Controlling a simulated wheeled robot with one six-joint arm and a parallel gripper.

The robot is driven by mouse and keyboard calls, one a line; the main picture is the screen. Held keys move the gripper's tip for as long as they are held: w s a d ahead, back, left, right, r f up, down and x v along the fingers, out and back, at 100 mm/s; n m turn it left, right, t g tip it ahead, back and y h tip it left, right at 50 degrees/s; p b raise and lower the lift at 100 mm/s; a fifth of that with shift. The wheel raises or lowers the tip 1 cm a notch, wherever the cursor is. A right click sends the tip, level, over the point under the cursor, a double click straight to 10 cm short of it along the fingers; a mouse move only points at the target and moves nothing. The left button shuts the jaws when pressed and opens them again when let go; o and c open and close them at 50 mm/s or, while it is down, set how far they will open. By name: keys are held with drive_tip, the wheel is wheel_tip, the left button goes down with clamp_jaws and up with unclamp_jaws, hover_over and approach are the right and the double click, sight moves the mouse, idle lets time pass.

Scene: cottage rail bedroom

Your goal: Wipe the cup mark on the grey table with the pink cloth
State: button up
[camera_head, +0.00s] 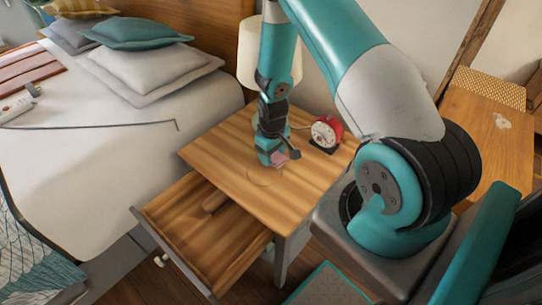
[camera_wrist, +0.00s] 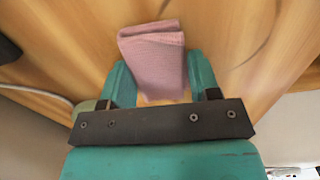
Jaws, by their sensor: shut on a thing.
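The folded pink cloth (camera_head: 280,158) is held in my gripper (camera_head: 272,160), low over the wooden top of the bedside table (camera_head: 222,150), which has grey legs. In the wrist view the cloth (camera_wrist: 154,58) sits between the two teal fingers of my gripper (camera_wrist: 158,84), which are shut on it. I cannot tell whether the cloth touches the tabletop. The cup mark (camera_head: 264,177) is a faint ring near the table's front edge, just in front of the cloth and partly hidden by my gripper. A dark curved line also shows on the wood in the wrist view; I cannot tell what it is.
A red alarm clock (camera_head: 326,132) stands right of my gripper, and a white lamp (camera_head: 253,48) is behind my arm. A bed (camera_head: 90,135) is at left. Another wooden surface (camera_head: 485,130) is at right.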

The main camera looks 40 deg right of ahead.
drive_tip(key=shift+a+r+p, duration=0.15)
drive_tip(key=shift+r+p, duration=2.45)
drive_tip(key=shift+r, duration=1.2)
